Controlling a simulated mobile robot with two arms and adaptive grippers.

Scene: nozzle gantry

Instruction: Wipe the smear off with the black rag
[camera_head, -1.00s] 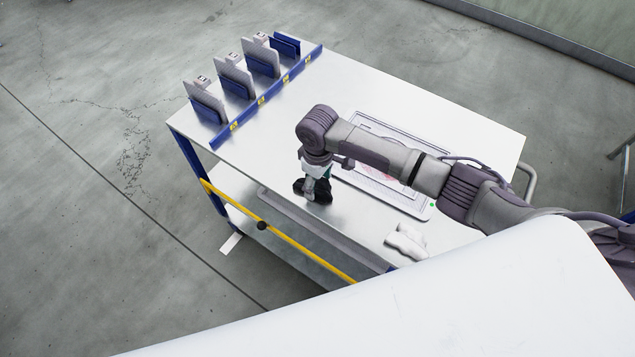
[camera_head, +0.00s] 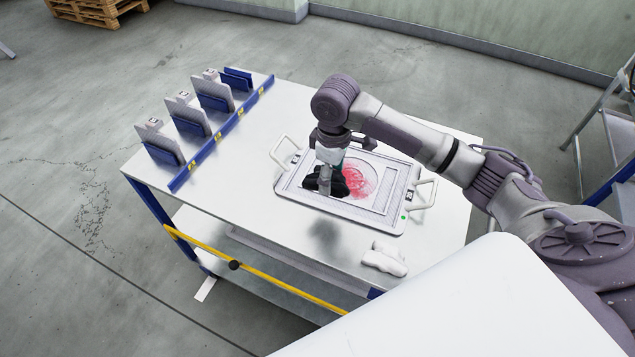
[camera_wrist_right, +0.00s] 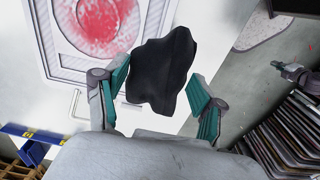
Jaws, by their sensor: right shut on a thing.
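The black rag (camera_head: 317,184) is held in my right gripper (camera_head: 333,182). In the right wrist view the rag (camera_wrist_right: 161,70) hangs between the two green-padded fingers of the gripper (camera_wrist_right: 158,98). The red smear (camera_head: 357,183) lies on the light framed tray (camera_head: 385,211) with white handles on the cart's top. The smear also shows in the right wrist view (camera_wrist_right: 98,22), up and left of the rag. In the head view the rag is over the tray's left part, left of the smear; I cannot tell whether it touches. My left gripper is not in view.
A white crumpled cloth (camera_head: 385,259) lies near the front edge of the cart top (camera_head: 270,225). Several grey plates stand in blue holders (camera_head: 190,122) along the left edge, behind a blue rail (camera_head: 222,135). A stepladder (camera_head: 618,130) stands at the right.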

